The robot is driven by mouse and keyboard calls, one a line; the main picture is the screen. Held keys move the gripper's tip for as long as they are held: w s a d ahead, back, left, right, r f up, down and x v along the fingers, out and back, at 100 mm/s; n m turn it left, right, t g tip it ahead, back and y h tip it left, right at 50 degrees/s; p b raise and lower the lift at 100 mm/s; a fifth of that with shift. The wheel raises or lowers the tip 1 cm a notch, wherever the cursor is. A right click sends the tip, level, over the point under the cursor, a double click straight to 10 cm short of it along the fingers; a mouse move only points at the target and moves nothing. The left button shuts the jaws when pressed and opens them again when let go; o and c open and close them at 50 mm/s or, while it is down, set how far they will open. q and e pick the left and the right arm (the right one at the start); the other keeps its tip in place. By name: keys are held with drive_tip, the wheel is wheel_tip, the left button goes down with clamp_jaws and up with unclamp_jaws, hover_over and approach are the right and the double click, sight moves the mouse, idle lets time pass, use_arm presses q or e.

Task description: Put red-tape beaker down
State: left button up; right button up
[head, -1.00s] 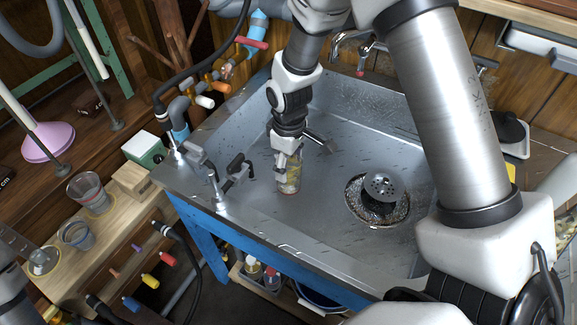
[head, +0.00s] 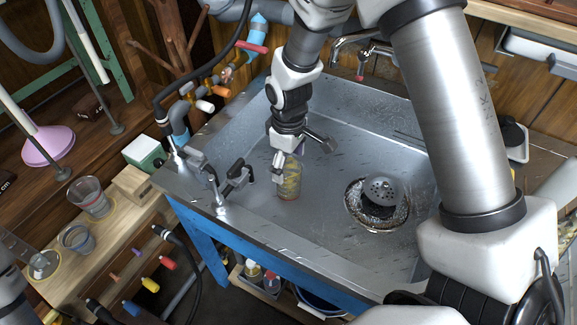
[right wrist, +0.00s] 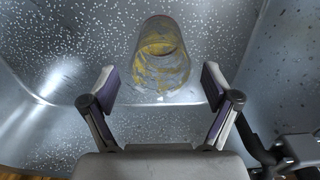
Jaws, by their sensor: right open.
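A clear glass beaker (head: 289,180) with yellow residue stands in the metal sink (head: 325,215), left of the drain. It also shows in the right wrist view (right wrist: 161,62), upright on the wet sink floor. My right gripper (head: 285,158) is at the beaker's upper part in the head view. In the right wrist view its fingers (right wrist: 161,84) are spread, one to each side of the beaker's near end, with gaps showing. My left gripper is out of view.
A drain with a strainer (head: 382,192) lies right of the beaker. Taps (head: 238,175) stand on the sink's left rim, and a faucet (head: 355,45) is at the back. Other beakers (head: 90,196) stand on the wooden bench at left. The sink floor around the beaker is clear.

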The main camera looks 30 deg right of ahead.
wheel_tip(320, 180, up, 10)
drive_tip(key=p, duration=0.2)
drive_tip(key=shift+o, duration=0.5)
drive_tip(key=shift+f, duration=0.1)
idle(0.5)
